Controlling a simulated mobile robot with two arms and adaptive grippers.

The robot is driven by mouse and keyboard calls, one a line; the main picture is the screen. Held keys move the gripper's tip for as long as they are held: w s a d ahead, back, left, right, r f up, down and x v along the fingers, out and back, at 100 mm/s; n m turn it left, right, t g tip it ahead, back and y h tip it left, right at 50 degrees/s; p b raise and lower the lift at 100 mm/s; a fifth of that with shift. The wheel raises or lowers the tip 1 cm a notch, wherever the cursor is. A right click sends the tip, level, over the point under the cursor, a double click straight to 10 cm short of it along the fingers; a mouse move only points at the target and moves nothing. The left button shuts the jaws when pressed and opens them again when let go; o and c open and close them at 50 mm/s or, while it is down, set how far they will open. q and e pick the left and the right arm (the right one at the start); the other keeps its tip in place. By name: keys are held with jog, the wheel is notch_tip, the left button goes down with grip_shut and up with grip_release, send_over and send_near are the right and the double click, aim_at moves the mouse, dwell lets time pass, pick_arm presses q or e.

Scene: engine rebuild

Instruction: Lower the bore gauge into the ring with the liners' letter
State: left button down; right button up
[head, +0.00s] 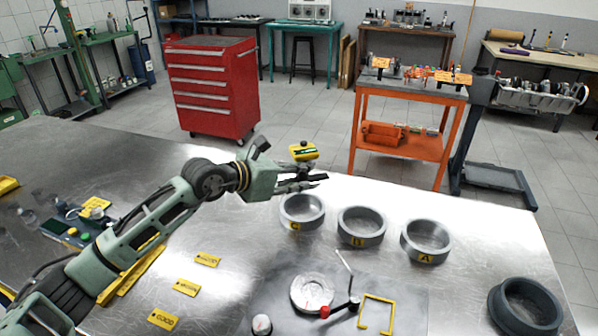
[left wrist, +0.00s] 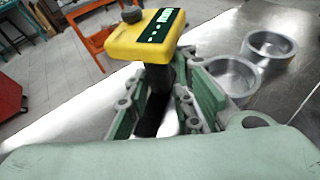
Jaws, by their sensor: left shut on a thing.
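My left gripper (head: 312,182) is shut on the bore gauge (head: 303,151), which has a yellow head with a dark knob. The gauge also shows in the left wrist view (left wrist: 145,38), its dark shaft between the fingers; its lower end is hidden. The gripper is above the steel table, just behind and above the ring marked C (head: 312,221). The ring marked B (head: 366,241) and the ring marked A (head: 428,259) stand to the right. All three are grey, open-topped and apart. I cannot read a liners' letter on anything else.
A darker ring (head: 494,311) sits at the table's right. A round metal part (head: 312,292), a red-tipped tool (head: 340,308) and a yellow bracket (head: 390,316) lie in front. Yellow tags (head: 187,287) lie to the left. An orange cart (head: 402,95) stands beyond the table.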

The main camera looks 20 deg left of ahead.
pick_arm(q)
jog(key=shift+f+b, duration=0.3)
jog(key=shift+f, duration=0.2)
jog(key=shift+f+b, duration=0.9)
jog(key=shift+f, duration=0.5)
jog(key=shift+f+b, duration=1.25)
jog(key=shift+f, duration=0.55)
jog(key=shift+f+b, duration=0.25)
jog(key=shift+b, duration=0.1)
jog(key=c, duration=1.4)
grip_release()
jog(key=shift+f, duration=0.1)
